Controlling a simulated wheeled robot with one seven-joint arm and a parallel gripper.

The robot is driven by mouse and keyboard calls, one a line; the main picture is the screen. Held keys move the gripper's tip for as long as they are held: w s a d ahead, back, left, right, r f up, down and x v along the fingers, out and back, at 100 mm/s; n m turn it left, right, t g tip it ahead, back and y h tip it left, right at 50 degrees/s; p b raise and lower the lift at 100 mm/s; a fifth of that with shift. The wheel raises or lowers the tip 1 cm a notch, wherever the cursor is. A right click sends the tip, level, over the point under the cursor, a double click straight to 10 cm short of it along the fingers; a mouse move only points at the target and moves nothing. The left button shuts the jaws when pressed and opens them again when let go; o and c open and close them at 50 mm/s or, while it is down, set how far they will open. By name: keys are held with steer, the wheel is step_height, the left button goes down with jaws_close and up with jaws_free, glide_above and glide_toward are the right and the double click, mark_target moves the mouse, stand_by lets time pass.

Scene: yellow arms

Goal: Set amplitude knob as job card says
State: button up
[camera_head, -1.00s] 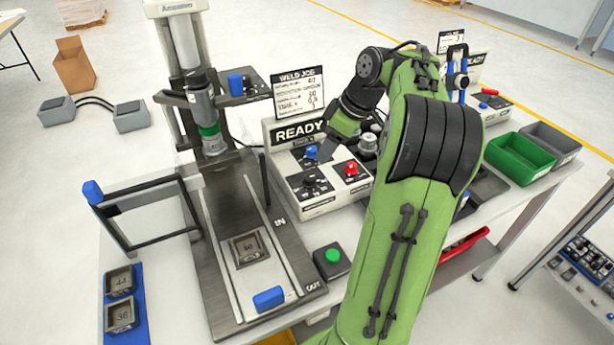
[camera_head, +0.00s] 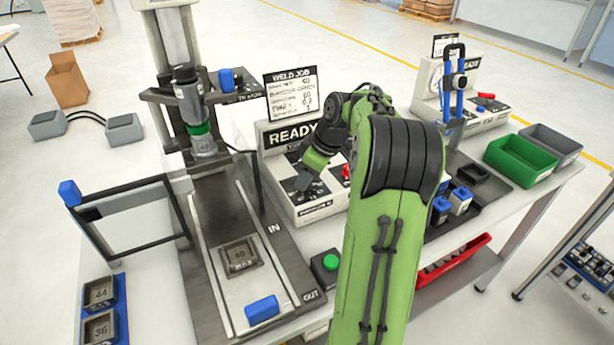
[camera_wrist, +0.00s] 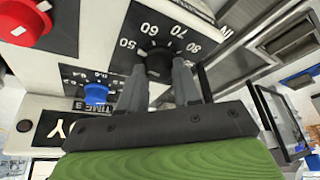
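The black amplitude knob (camera_wrist: 159,64) sits on a dial marked from 50 to 90 in the wrist view. My gripper (camera_wrist: 160,72) has one finger on each side of it, with a gap between the fingers; firm contact cannot be made out. Its pointer is not clear. In the head view my gripper (camera_head: 303,182) is at the front of the white control box (camera_head: 318,209) and hides the knob. The job card (camera_head: 291,95), headed WELD JOB, stands above the READY display (camera_head: 291,135); its small figures are hard to read.
A blue knob (camera_wrist: 96,94) with a time scale and a red knob (camera_wrist: 25,20) are beside the dial. A green button (camera_head: 330,262) is in front of the box.

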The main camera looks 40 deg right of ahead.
steer(key=c, duration=0.5)
steer(key=m, duration=0.2)
steer(key=m+h, duration=0.1)
steer(key=m, duration=0.1)
steer(key=m+h, duration=0.1)
steer(key=shift+a+m, duration=0.25)
steer(key=shift+m, duration=0.15)
steer(key=m+h, duration=0.2)
steer(key=m, duration=0.3)
steer(key=shift+a, duration=0.1)
steer(key=m+g+h+p, duration=0.1)
steer(key=m, duration=0.2)
steer(key=m+g+h+p, duration=0.1)
steer(key=m, duration=0.2)
steer(key=shift+w+r+m, duration=0.1)
steer(key=shift+w+m, duration=0.1)
steer(key=shift+m, duration=0.2)
steer(key=m+g+p, duration=0.1)
steer(key=m, duration=0.2)
steer(key=m+g+p, duration=0.1)
steer(key=m, duration=0.1)
steer(key=shift+w+m+g, duration=0.1)
steer(key=shift+m+g, duration=0.2)
steer(key=shift+m, duration=0.4)
